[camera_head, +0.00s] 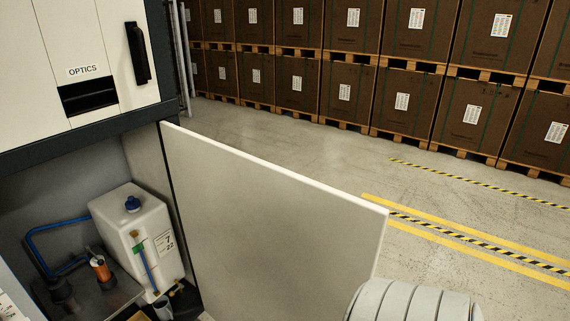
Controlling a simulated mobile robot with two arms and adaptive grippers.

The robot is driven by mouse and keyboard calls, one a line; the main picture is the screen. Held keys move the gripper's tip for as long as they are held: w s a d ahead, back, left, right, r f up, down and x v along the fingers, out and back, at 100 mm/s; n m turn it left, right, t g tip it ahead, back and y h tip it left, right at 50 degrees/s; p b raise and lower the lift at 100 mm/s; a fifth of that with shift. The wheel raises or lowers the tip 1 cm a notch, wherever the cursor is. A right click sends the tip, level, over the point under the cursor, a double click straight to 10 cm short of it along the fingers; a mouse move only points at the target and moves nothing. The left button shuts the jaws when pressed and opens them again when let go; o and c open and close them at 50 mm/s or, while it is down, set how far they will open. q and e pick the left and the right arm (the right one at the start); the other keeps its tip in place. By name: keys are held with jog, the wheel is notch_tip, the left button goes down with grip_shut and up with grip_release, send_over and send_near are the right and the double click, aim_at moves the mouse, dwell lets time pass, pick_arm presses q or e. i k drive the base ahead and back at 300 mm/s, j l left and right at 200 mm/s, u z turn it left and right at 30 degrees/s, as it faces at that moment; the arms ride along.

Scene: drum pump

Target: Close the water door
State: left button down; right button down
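The water door (270,230) is a plain pale panel with a white top edge. It stands wide open, swung out from the lower part of the machine cabinet (75,130). Its hinge side meets the cabinet near the left, and its free edge reaches out to the right. Its lower part runs out of the picture. The open compartment shows a white water tank (115,215) with a blue cap, standing upright inside. Neither of my grippers is in view.
In the compartment, a blue hose (32,245) and an orange-bodied pump (100,268) sit left of the tank. Above is a panel marked OPTICS (85,71) with a black handle (138,53). Brown crates (400,100) on pallets line the back. The floor (290,150) beyond the door is clear.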

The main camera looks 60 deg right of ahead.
aim_at(266, 240)
jog(key=k+l, duration=0.25)
jog(key=l, duration=0.2)
jog(key=k+l+u, duration=0.15)
jog(key=l, duration=0.3)
jog(key=k+l, duration=0.35)
jog(key=k+l+u, duration=0.1)
jog(key=k+l, duration=0.15)
jog(key=l, duration=0.25)
jog(key=i+l, duration=0.1)
jog(key=l, duration=0.3)
jog(key=i+l, duration=0.15)
jog(key=l, duration=0.25)
jog(key=i+l+u, duration=0.1)
jog(key=l, duration=0.35)
jog(key=i+l, duration=0.15)
jog(key=l, duration=0.25)
jog(key=k+l+u, duration=0.25)
jog(key=l, duration=0.15)
jog(key=i, duration=0.1)
